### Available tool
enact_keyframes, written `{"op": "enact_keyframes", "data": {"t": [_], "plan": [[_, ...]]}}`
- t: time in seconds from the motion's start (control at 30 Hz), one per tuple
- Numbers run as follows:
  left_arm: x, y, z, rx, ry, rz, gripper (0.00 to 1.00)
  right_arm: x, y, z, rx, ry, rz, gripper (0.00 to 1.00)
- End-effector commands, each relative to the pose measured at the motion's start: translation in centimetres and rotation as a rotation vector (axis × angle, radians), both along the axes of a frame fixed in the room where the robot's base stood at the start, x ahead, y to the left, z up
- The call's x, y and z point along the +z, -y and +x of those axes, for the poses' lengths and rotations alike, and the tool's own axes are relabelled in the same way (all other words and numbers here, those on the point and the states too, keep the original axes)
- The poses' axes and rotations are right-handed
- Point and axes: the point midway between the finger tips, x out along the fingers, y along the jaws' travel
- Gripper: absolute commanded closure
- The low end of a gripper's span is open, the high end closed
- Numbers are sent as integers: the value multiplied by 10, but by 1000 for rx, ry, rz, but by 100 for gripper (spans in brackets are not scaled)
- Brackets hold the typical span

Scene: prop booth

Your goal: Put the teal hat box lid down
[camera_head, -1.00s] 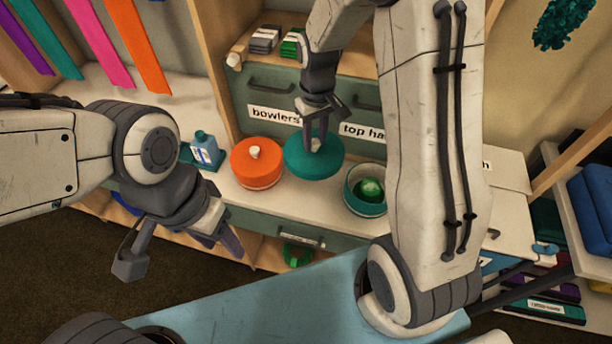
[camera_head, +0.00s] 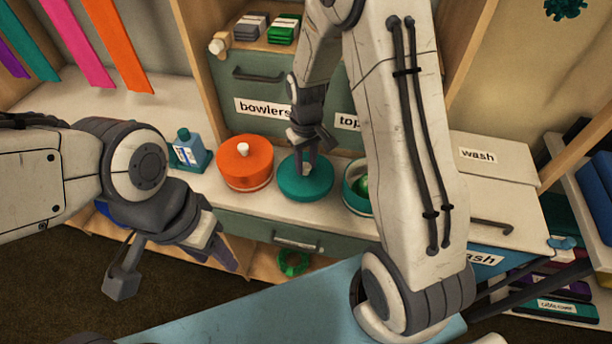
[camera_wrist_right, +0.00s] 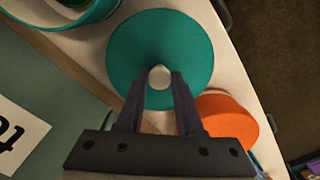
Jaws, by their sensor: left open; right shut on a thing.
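The teal hat box lid (camera_head: 305,184) is a flat round disc with a pale knob. My right gripper (camera_head: 305,166) is shut on that knob, above the lid's middle. The lid is level, at or just above the counter, between the orange box and the open teal hat box (camera_head: 356,197); I cannot tell whether it touches the counter. In the right wrist view the lid (camera_wrist_right: 140,45) and its knob (camera_wrist_right: 160,77) show between the fingers. The open teal box holds something green and is partly hidden by my right arm. My left gripper (camera_head: 172,268) is open and empty, in front of the counter.
The orange round box (camera_head: 245,165) stands close left of the lid, with a blue bottle (camera_head: 188,146) further left. The "bowlers" drawer unit (camera_head: 262,88) stands behind. The counter (camera_head: 75,100) is clear at the far left. A "wash" box (camera_head: 490,160) is at the right.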

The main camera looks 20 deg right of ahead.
Motion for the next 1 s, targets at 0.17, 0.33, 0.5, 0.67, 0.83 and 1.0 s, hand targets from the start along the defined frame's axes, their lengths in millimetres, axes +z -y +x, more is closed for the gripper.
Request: {"op": "enact_keyframes", "data": {"t": [0.17, 0.33, 0.5, 0.67, 0.83, 1.0], "plan": [[1, 0, 0, 0, 0, 0, 50, -18, 0, -1, 0, -3, 0, 100], [3, 0, 0, 0, 0, 0, 50, -42, 0, -1, 0, -3, 0, 100], [3, 0, 0, 0, 0, 0, 50, -47, 0, 0, 0, 2, 0, 100], [3, 0, 0, 0, 0, 0, 50, -48, 0, 0, 0, 2, 0, 100], [1, 0, 0, 0, 0, 0, 50, -50, 0, 0, 0, 1, 0, 46], [1, 0, 0, 0, 0, 0, 50, -50, 0, 0, 0, 1, 0, 35]]}}
